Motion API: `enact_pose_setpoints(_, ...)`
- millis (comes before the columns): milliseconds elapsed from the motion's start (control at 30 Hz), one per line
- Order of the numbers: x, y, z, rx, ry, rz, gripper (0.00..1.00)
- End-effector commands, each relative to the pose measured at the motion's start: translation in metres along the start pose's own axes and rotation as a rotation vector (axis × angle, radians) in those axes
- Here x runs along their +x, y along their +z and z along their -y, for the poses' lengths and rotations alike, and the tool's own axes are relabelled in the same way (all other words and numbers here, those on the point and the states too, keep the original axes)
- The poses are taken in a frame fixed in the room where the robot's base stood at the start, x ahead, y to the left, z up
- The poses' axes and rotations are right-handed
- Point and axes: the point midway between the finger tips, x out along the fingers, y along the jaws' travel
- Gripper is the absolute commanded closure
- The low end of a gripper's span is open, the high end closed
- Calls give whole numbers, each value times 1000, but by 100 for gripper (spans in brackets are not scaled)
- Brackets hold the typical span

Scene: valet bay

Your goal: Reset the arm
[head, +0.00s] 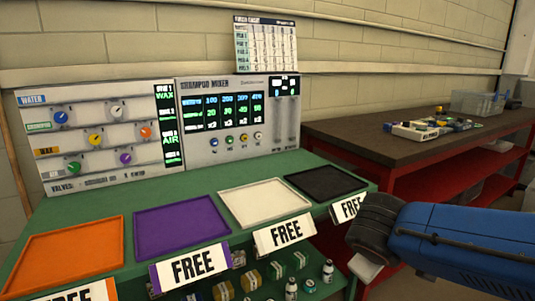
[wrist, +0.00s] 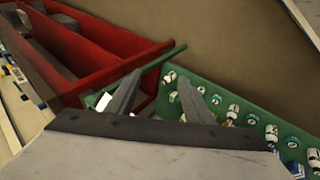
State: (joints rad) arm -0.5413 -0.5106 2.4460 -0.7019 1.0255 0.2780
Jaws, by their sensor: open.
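My gripper (wrist: 160,88) is open in the wrist view, its two dark fingers spread with nothing between them. Beyond the fingers, the wrist view shows the red bench and a green shelf with bottles. In the head view my blue arm reaches in from the right, in front of the gap between the green counter (head: 85,208) and the red bench (head: 440,170). Its dark wrist is close to the counter's right front corner; the fingers are not clear there.
Orange (head: 75,255), purple (head: 180,224), white (head: 264,202) and black (head: 325,183) trays lie empty on the counter, with FREE signs in front. A valve panel (head: 98,138) and a shampoo mixer panel (head: 240,125) stand behind. Bottles (head: 291,287) fill the lower shelf. A clear bin (head: 478,103) sits on the bench.

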Motion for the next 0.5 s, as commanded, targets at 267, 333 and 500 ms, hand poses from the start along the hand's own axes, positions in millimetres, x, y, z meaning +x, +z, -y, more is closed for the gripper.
enact_pose_setpoints(267, 2, 59, 4, 233, -154, 64, 53)
enact_pose_setpoints(333, 0, 70, 8, 293, -191, 70, 53)
enact_pose_setpoints(500, -6, 91, 18, 436, -274, 68, 53)
